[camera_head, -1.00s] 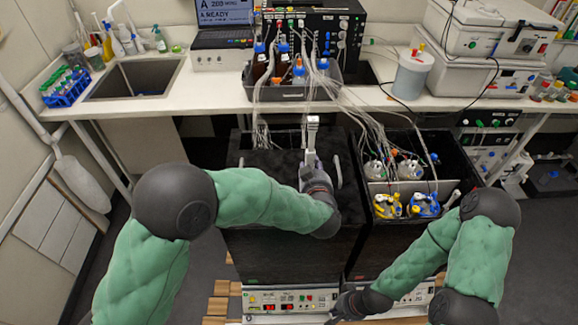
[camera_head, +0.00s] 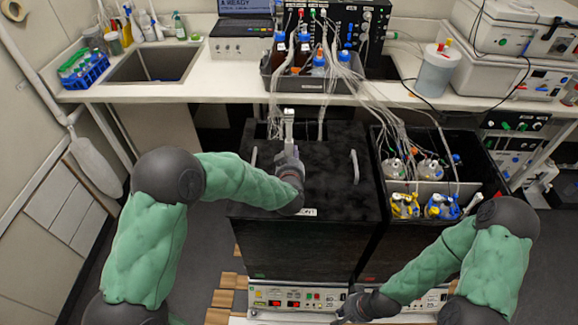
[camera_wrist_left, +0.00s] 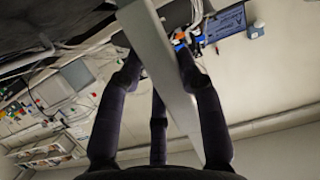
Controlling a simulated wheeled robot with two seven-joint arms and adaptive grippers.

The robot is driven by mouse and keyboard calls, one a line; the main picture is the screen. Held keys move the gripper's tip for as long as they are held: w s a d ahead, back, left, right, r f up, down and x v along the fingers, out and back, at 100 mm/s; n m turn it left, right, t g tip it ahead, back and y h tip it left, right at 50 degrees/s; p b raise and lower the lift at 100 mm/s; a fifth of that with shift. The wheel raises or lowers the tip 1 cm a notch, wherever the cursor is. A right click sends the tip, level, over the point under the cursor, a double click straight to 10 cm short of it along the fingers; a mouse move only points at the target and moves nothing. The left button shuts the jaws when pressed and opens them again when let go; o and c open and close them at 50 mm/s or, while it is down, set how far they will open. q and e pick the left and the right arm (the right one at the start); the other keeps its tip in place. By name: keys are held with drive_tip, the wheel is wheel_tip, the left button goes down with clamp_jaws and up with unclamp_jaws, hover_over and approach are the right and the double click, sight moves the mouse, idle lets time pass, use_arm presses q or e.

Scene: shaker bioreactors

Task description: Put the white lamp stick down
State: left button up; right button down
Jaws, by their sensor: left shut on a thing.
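The white lamp stick (camera_wrist_left: 160,65) is a long, flat, pale bar. In the left wrist view it runs from the top edge down between my left gripper's dark fingers (camera_wrist_left: 158,82). In the head view a short pale length of the stick (camera_head: 288,117) points away from me, above the black box lid. My left gripper (camera_head: 288,146) is shut on it, over the left part of the lid. Whether the stick touches the lid is unclear. My right gripper (camera_head: 350,307) is low in front of the shaker's front panel, and its fingers are too small to judge.
The black box lid (camera_head: 315,185) has a handle at each side. To its right is an open black box (camera_head: 470,165) with several capped vessels and tubes. Behind, the white bench (camera_head: 190,88) carries a bottle tray (camera_head: 300,86), a sink (camera_head: 155,65) and a blue rack (camera_head: 84,72).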

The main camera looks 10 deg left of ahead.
use_arm(q)
drive_tip(key=shift+a+f, duration=0.15)
drive_tip(key=shift+f, duration=0.05)
drive_tip(key=shift+w+a+f+b, duration=0.15)
drive_tip(key=shift+f+b, duration=0.25)
drive_tip(key=shift+f, duration=0.5)
drive_tip(key=shift+a+f+b, duration=0.1)
drive_tip(key=shift+f+b, duration=0.3)
drive_tip(key=shift+f, duration=0.45)
drive_tip(key=shift+f, duration=0.2)
drive_tip(key=o, duration=1.2)
drive_tip(key=shift+r, duration=0.1)
drive_tip(key=shift+r, duration=0.15)
drive_tip(key=p+v, duration=0.2)
drive_tip(key=v, duration=1)
drive_tip(key=shift+p, duration=0.35)
